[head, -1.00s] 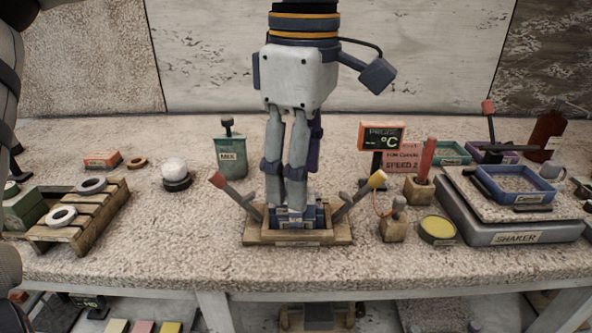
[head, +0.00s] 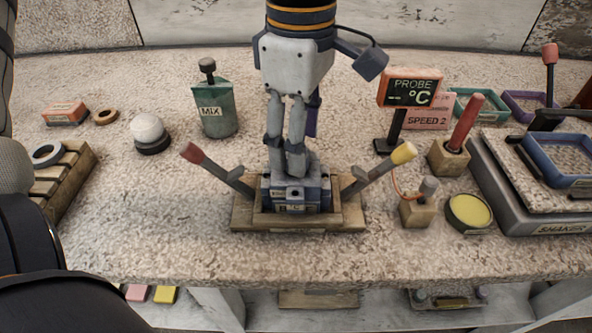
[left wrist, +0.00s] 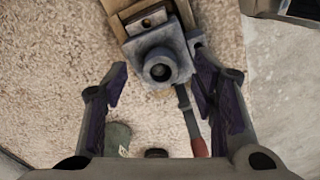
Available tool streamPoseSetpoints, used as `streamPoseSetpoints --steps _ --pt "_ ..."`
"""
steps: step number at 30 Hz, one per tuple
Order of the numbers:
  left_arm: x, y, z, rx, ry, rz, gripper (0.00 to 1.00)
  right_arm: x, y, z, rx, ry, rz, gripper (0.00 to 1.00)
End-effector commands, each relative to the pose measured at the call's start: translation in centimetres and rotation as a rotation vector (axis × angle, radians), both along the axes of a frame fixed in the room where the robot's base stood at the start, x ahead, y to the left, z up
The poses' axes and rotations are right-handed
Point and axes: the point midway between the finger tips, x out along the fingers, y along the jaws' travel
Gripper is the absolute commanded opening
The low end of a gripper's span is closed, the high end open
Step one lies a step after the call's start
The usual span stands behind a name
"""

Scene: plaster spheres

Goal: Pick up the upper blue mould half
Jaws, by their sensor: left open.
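The upper blue mould half (head: 312,192) sits on top of the stacked blue mould in a wooden cradle (head: 243,217) at the middle of the bench. In the left wrist view the block (left wrist: 150,45) shows its top, with a round raised opening. My left gripper (head: 287,172) points down over the mould, and its fingers hide part of the top. In the left wrist view my left gripper (left wrist: 162,78) is open, its fingers apart with nothing held between them. Contact with the block cannot be told. My right gripper is not in view.
Levers with a red knob (head: 192,153) and a yellow knob (head: 403,153) flank the cradle. A green MIX container (head: 215,110) and white sphere (head: 146,129) stand left. The probe display (head: 410,88), red-handled block (head: 449,158) and shaker (head: 500,205) stand right. Bench front is clear.

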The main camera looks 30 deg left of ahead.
Motion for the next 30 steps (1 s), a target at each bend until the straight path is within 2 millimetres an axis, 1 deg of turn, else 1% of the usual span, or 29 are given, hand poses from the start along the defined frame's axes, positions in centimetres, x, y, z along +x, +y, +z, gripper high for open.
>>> streamPoseSetpoints --steps 1,4,6,11,12,14,15,17,18,19,26,28,30 --pt "-0.3 0.0 -1.0 -0.001 0.004 -0.002 0.53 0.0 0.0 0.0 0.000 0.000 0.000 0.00" --pt "-0.2 0.0 -2.4 0.000 0.002 0.000 0.53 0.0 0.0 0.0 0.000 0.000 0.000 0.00" --pt "-0.2 0.0 -2.8 -0.001 0.000 -0.001 0.53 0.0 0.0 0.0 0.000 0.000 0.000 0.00" --pt "-0.2 0.0 -2.9 -0.001 -0.001 0.000 0.53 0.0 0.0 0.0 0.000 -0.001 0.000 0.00" --pt "-0.2 0.0 -2.9 -0.001 -0.001 0.000 0.51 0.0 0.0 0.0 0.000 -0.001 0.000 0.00" --pt "-0.2 0.0 -2.9 -0.001 -0.001 0.000 0.37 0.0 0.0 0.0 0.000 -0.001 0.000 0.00" --pt "-0.2 0.0 -2.9 -0.001 -0.001 0.000 0.28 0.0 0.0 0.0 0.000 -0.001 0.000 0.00" --pt "-0.2 0.0 -2.9 -0.001 -0.001 0.000 0.14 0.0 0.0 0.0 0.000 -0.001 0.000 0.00" --pt "-0.2 0.0 -2.9 -0.001 -0.001 0.000 0.05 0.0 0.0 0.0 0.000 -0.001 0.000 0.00" --pt "-0.2 0.0 -2.9 -0.001 -0.001 0.000 0.00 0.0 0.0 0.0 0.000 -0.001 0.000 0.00" --pt "-0.1 0.0 -2.8 -0.001 -0.001 0.000 0.00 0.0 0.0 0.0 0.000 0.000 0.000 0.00" --pt "-0.1 0.0 -2.3 -0.001 -0.003 0.001 0.00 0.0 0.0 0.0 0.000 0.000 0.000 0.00" --pt "0.0 0.0 -1.0 -0.001 -0.006 0.001 0.00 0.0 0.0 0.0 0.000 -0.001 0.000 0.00"
